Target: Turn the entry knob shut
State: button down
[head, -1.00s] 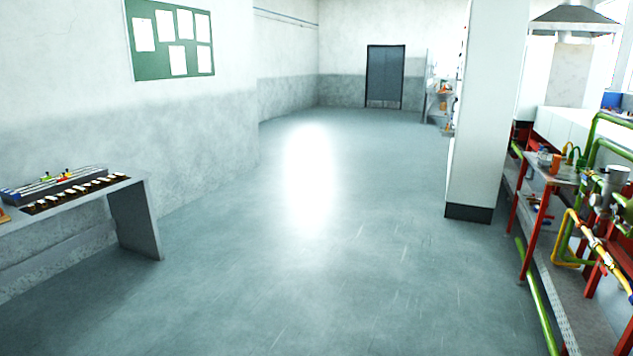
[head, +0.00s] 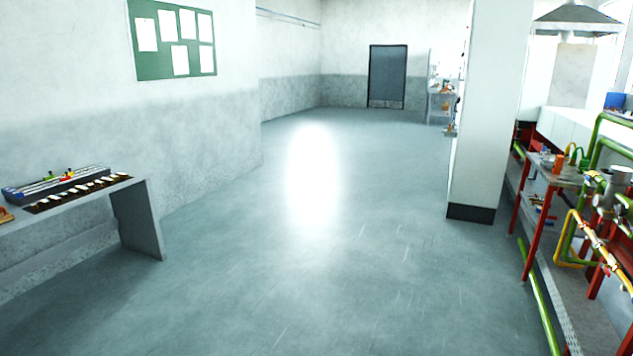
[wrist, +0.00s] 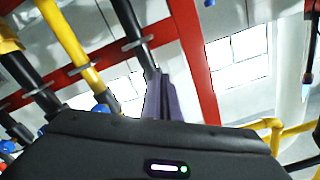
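I cannot pick out the entry knob for sure in either view. In the head view, a pipe rack with valves (head: 603,246) stands at the right edge, with yellow and green pipes and red posts. Its fittings are too small to tell apart. In the wrist view, several blue round parts show by the pipes, one blue part (wrist: 101,109) near the yellow pipe (wrist: 72,42). My gripper (wrist: 166,80) shows only in the wrist view. Its two narrow fingers look closed together, with nothing seen between them.
A grey bench (head: 140,220) with a rack of small parts stands at the left. A white pillar (head: 487,110) stands right of centre. The floor (head: 320,270) between is clear, back to a grey door (head: 388,77). Red beams (wrist: 198,60) cross the wrist view close to my gripper.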

jog(key=shift+w+d+f, duration=0.1)
jog(key=shift+w+f, duration=0.05)
jog(key=shift+f, duration=0.1)
dwell(0.3)
jog(key=v, duration=0.6)
dwell(0.4)
